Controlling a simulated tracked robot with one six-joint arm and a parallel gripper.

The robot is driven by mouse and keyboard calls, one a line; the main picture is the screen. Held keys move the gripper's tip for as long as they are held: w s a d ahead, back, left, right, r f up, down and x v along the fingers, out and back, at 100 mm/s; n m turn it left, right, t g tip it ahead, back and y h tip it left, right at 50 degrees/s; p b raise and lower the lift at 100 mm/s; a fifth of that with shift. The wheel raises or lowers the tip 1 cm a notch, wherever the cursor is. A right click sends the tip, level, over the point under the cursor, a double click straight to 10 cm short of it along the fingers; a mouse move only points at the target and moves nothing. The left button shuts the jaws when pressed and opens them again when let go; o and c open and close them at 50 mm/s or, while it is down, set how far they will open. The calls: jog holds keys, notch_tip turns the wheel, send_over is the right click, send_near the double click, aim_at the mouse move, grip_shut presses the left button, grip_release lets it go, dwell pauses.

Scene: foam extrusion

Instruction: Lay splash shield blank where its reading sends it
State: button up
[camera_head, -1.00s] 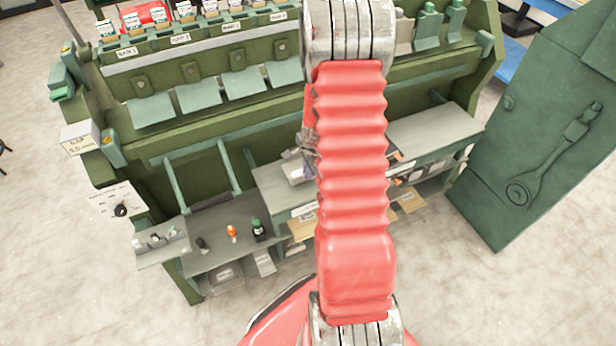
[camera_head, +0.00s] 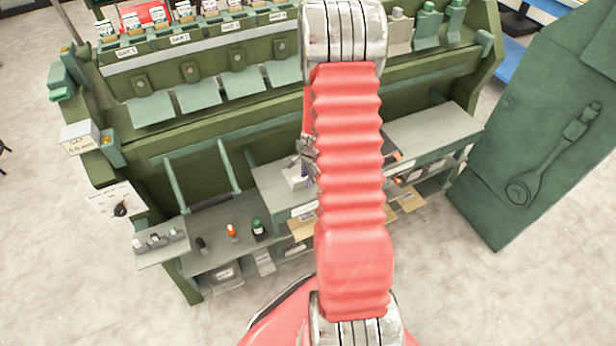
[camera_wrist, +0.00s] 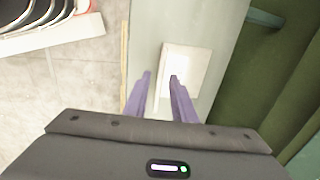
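A pale cream block (camera_wrist: 190,66), possibly the splash shield blank, lies on a grey shelf in the wrist view. It also shows in the head view (camera_head: 294,178), partly hidden by my arm. In the head view, my arm hides most of the gripper. A box (camera_head: 80,139) at the left reads "GAP 0.0 mm".
A green machine carries several labelled slots and hinged flaps (camera_head: 198,97) along its upper front. A lower shelf (camera_head: 215,250) holds small bottles. A dial card (camera_head: 117,202) hangs at the left. A large green panel (camera_head: 545,130) stands at the right. The floor in front is clear.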

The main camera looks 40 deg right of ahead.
jog(key=shift+r, duration=0.15)
jog(key=v, duration=1.2)
dwell(0.8)
